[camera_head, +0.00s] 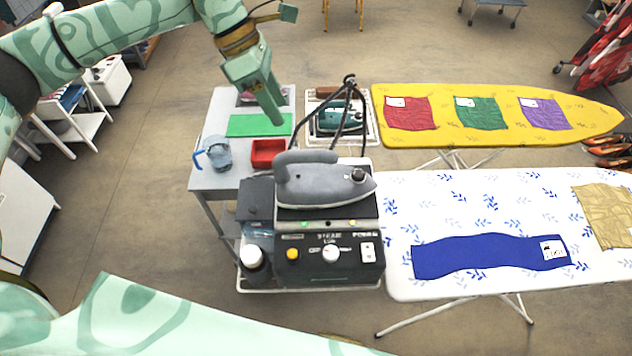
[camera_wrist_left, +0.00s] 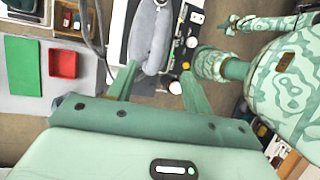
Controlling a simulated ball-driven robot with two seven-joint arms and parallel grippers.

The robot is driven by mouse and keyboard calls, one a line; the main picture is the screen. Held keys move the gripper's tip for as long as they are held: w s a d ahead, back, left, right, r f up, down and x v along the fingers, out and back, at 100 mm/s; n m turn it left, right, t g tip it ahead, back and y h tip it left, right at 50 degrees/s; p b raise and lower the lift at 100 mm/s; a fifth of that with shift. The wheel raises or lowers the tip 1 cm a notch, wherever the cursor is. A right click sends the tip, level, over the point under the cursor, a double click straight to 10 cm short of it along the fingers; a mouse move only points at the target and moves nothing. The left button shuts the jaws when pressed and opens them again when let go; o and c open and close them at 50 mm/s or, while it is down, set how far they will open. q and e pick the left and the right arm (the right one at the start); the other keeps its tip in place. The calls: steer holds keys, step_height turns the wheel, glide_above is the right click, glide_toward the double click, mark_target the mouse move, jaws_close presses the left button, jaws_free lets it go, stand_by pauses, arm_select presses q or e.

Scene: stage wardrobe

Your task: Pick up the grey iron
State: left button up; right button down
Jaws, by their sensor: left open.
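The grey iron (camera_head: 325,186) rests on top of a black steam station (camera_head: 330,258), its pointed end to the right in the head view. Its grey handle and body also show in the left wrist view (camera_wrist_left: 149,38), beyond the fingertips. My left gripper (camera_head: 275,118) is above and behind the iron in the head view, apart from it. In the left wrist view its two fingers (camera_wrist_left: 158,78) are spread with nothing between them. My right gripper does not show clearly in either view.
A yellow ironing board (camera_head: 580,115) with cloths and a white board (camera_head: 400,215) with a blue cloth lie right. A grey table (camera_head: 205,180) holds a green mat (camera_head: 255,125), red tray (camera_head: 267,153) and jug (camera_head: 218,154). A teal iron (camera_head: 332,116) and cords stand behind.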

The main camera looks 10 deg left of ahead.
mark_target(303, 151)
arm_select(q)
steer(key=p+x, duration=0.1)
steer(key=x, duration=0.7)
steer(key=shift+d+f, duration=0.1)
steer(key=p+x, duration=0.1)
steer(key=x, duration=0.3)
steer(key=shift+w+f+p, duration=0.1)
steer(key=shift+f+p, duration=0.15)
steer(key=shift+p, duration=0.1)
steer(key=shift+d+f, duration=0.15)
steer(key=shift+f, duration=0.35)
jaws_close()
steer(key=shift+r, duration=0.1)
